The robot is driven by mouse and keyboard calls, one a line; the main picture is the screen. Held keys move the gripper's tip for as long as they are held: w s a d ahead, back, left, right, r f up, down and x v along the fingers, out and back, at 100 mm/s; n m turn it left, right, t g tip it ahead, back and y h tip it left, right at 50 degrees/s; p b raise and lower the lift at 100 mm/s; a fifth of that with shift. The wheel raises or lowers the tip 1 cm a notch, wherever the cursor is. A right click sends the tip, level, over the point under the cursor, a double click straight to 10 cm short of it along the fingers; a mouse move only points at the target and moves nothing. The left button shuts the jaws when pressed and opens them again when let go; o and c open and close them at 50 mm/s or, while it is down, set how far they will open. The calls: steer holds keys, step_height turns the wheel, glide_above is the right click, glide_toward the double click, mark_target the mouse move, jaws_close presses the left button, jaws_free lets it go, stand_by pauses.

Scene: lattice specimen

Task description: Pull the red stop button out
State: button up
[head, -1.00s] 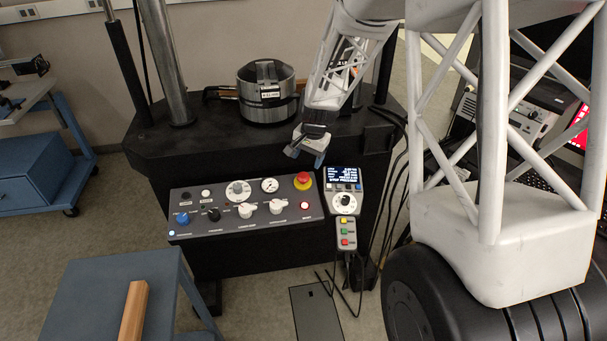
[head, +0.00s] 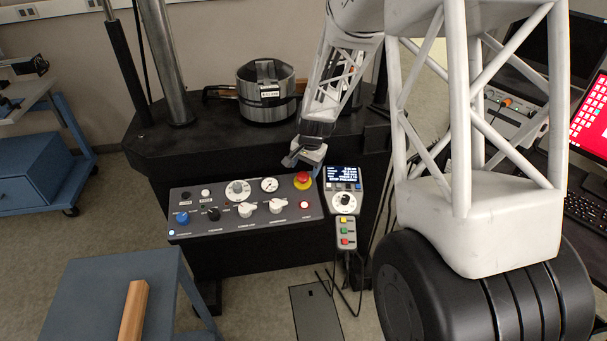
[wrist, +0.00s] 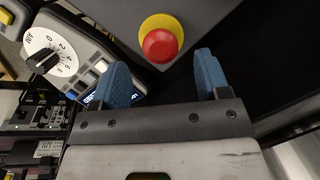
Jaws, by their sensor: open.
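The red stop button (head: 303,180) sits on a yellow collar at the upper right corner of the grey control panel (head: 240,226). In the wrist view the red button (wrist: 160,44) and its yellow collar (wrist: 158,22) lie ahead of my gripper (wrist: 160,72), between the lines of its two blue fingers. My gripper (head: 304,166) is open and empty, just behind and above the button in the head view. No contact with the button shows. The fingertips are partly hard to make out in the head view.
A handheld controller (head: 344,195) with a screen and dial stands close to the panel's right edge. Knobs and a gauge (head: 270,184) sit left of the button. A metal pot-like cylinder (head: 266,92) stands on the black machine bed. A blue cart (head: 120,300) is at the front left.

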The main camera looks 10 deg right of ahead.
mark_target(303, 176)
steer(key=shift+w+a+f, duration=0.1)
steer(key=shift+f, duration=0.8)
steer(key=shift+w+a+f, duration=0.1)
steer(key=shift+f, duration=0.8)
steer(key=shift+c, duration=0.4)
